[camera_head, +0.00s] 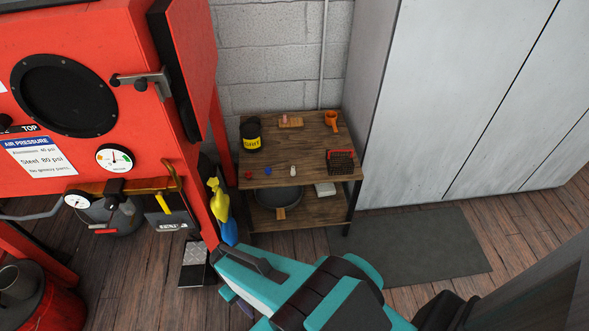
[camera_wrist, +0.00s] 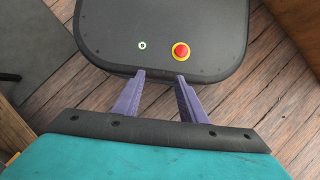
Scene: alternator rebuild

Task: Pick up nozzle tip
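A small wooden table (camera_head: 270,158) stands against the block wall in the head view. A small whitish piece (camera_head: 293,171) stands near its front edge, beside a blue piece (camera_head: 268,171) and a red piece (camera_head: 248,175). A small pinkish piece (camera_head: 285,118) stands on a wooden block (camera_head: 291,123) at the back. I cannot tell for sure which of these is the nozzle tip. My gripper (camera_head: 237,301) is low in front of the table, well apart from these pieces. In the wrist view my gripper (camera_wrist: 160,76) has its purple fingers spread, with nothing between them.
A black tub with a yellow label (camera_head: 251,134), an orange cup (camera_head: 331,121) and a dark red-rimmed basket (camera_head: 341,161) also stand on the table. A red blast cabinet (camera_head: 150,130) is close on the left. A grey mat (camera_head: 420,250) lies on open floor at right.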

